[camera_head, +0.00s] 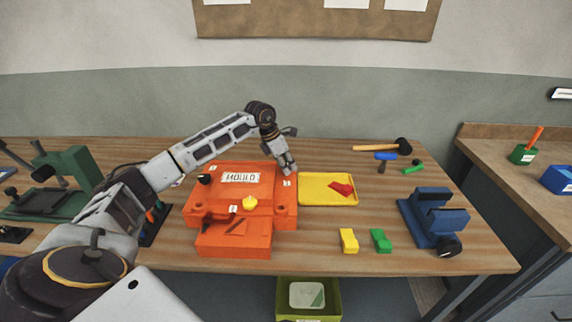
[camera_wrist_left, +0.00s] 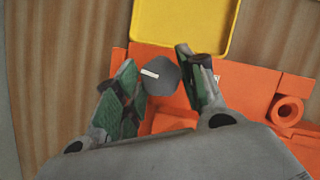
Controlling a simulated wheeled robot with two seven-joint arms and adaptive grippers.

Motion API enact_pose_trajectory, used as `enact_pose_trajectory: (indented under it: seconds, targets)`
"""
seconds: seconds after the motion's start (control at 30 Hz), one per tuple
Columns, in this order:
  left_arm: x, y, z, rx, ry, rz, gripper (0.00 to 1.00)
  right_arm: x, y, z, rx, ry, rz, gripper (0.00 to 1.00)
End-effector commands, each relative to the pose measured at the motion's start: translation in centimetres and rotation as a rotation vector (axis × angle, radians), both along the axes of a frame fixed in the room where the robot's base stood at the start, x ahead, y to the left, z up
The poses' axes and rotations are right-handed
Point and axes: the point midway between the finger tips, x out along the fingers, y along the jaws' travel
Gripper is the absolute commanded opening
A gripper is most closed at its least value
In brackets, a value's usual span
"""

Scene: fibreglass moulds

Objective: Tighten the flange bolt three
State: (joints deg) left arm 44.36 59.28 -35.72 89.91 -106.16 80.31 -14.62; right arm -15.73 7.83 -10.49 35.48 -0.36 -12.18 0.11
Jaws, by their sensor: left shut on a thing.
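The orange mould (camera_head: 232,212) sits on the wooden bench, with a white label reading MOULD on its top. My left gripper (camera_head: 289,171) reaches down at the mould's far right corner, beside the yellow tray. In the left wrist view my left gripper (camera_wrist_left: 158,66) has its green-padded fingers on either side of a dark grey bolt head (camera_wrist_left: 161,80) with a white mark, and is shut on it. The orange flange (camera_wrist_left: 245,88) lies under and beside it. The bolt's shank is hidden. A black knob (camera_head: 204,179) stands at the mould's far left corner. My right gripper is not in view.
A yellow tray (camera_head: 312,201) holding a red piece lies right of the mould. Yellow (camera_head: 348,240) and green (camera_head: 381,240) blocks, a blue vise (camera_head: 436,222) and hammers (camera_head: 377,148) lie further right. A green press (camera_head: 68,172) stands at left.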

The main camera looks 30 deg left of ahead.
Motion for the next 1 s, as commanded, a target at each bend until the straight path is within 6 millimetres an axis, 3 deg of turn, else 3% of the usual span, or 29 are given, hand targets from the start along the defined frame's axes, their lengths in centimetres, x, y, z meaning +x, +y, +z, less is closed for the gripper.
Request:
enact_pose_trajectory:
  seconds: [0.53,1.0]
  targets:
    - [0.3,0.2,0.2,-0.001,-0.005,-0.357,0.16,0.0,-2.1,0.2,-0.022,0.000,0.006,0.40]
    - [0.4,0.2,0.3,-0.002,-0.007,-0.678,0.16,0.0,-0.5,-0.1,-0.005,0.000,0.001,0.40]
